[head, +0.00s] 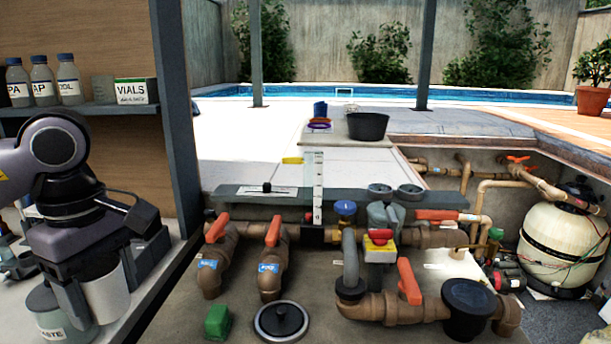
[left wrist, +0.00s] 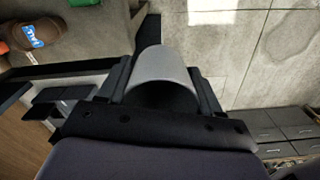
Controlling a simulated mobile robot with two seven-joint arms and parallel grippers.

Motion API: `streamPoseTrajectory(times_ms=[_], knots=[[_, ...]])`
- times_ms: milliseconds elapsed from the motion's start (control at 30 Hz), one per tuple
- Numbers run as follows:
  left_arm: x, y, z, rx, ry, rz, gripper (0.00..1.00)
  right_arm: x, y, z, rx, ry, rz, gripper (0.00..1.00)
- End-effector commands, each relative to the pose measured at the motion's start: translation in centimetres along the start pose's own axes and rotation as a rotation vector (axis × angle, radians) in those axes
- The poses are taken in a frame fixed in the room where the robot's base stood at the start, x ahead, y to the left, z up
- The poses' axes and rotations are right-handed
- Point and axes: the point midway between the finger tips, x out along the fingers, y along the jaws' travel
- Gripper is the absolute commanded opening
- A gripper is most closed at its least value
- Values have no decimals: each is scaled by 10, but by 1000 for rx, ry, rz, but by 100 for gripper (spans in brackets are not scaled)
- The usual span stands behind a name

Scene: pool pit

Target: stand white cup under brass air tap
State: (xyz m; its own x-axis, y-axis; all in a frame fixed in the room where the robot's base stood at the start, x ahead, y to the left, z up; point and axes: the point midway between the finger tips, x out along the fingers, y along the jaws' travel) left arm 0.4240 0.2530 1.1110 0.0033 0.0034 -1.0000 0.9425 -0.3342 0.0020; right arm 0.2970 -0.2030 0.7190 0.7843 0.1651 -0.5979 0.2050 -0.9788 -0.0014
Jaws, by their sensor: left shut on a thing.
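My left gripper (head: 101,283) is at the lower left of the head view, pointing down and shut on the white cup (head: 106,302). The cup is pale and plain, held between the two fingers. In the left wrist view the cup (left wrist: 163,65) sits between the dark fingers, with its dark opening partly hidden by the gripper. Brown pipes with several red-orange handles and a blue knob (head: 345,208) stand to the right of the cup; I cannot tell which part is the brass air tap. My right gripper is not in view.
A grey bin marked WASTE (head: 45,318) is beside the cup at lower left. A dark shelf post (head: 175,120) stands between the gripper and the pipes. A green block (head: 217,321) and a round black lid (head: 281,321) lie in front of the pipes. The pale deck behind is mostly clear.

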Motion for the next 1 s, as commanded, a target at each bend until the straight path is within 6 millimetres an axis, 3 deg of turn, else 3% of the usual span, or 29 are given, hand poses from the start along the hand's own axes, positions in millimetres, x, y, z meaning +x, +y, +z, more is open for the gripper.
streamPoseTrajectory(times_ms=[600, 800, 1000], knots=[[130, 12, 30, 977, 0, -5, 35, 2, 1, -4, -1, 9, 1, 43], [153, 11, 38, 1175, -2, 1, 35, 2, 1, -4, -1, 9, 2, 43], [159, 10, 40, 1233, -3, 5, 35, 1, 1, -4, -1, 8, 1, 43]])
